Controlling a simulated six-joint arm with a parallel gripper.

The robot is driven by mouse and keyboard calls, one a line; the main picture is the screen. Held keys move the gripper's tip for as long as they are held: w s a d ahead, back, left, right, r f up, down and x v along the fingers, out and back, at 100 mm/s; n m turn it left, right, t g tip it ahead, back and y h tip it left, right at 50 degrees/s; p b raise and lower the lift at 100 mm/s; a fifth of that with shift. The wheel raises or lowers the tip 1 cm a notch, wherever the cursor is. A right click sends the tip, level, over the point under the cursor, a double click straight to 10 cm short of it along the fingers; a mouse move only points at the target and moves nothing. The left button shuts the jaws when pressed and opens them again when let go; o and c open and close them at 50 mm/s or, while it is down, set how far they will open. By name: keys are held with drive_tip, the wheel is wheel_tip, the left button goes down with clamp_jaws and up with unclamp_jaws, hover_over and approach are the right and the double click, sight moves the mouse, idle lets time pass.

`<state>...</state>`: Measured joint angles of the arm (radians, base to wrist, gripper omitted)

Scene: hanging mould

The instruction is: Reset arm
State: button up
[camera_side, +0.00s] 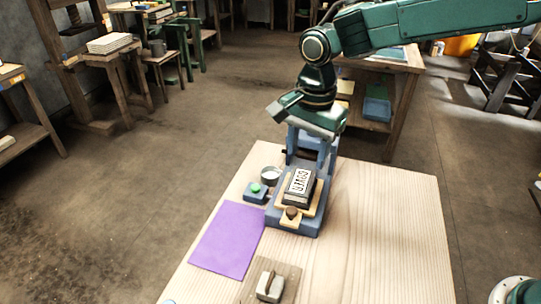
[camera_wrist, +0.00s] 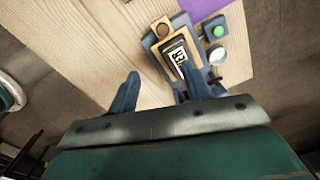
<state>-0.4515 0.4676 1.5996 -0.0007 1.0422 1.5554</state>
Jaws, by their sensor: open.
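My gripper (camera_wrist: 160,72) is open, its two blue fingers apart with nothing between their tips. In the side view it hangs above the back of a blue stand (camera_side: 305,228) on the pale table. On the stand sits a dark block with a white lettered top (camera_side: 299,182), on a tan wooden plate with a brown knob (camera_side: 291,212). In the wrist view the right finger overlaps the lower edge of the lettered block (camera_wrist: 177,56). Where the fingers end against the blue stand is hard to tell in the side view.
Left of the stand are a small blue box with a green button (camera_side: 255,188) and a round metal cup (camera_side: 270,175). A purple sheet (camera_side: 227,240) lies front left. A grey block (camera_side: 269,286) rests on a board at the front. The table's right side (camera_side: 390,235) is clear.

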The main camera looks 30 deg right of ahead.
drive_tip(key=s+d+r+n+t, duration=0.2)
drive_tip(key=s+d+r+n, duration=0.4)
drive_tip(key=s+d+r, duration=0.6)
drive_tip(key=s+d+f+n+t, duration=0.2)
drive_tip(key=s+d+n, duration=0.4)
drive_tip(key=s, duration=0.8)
drive_tip(key=d+t, duration=0.1)
drive_tip(key=d, duration=0.2)
drive_tip(key=shift+d+f+n, duration=0.15)
drive_tip(key=shift+f+n, duration=0.15)
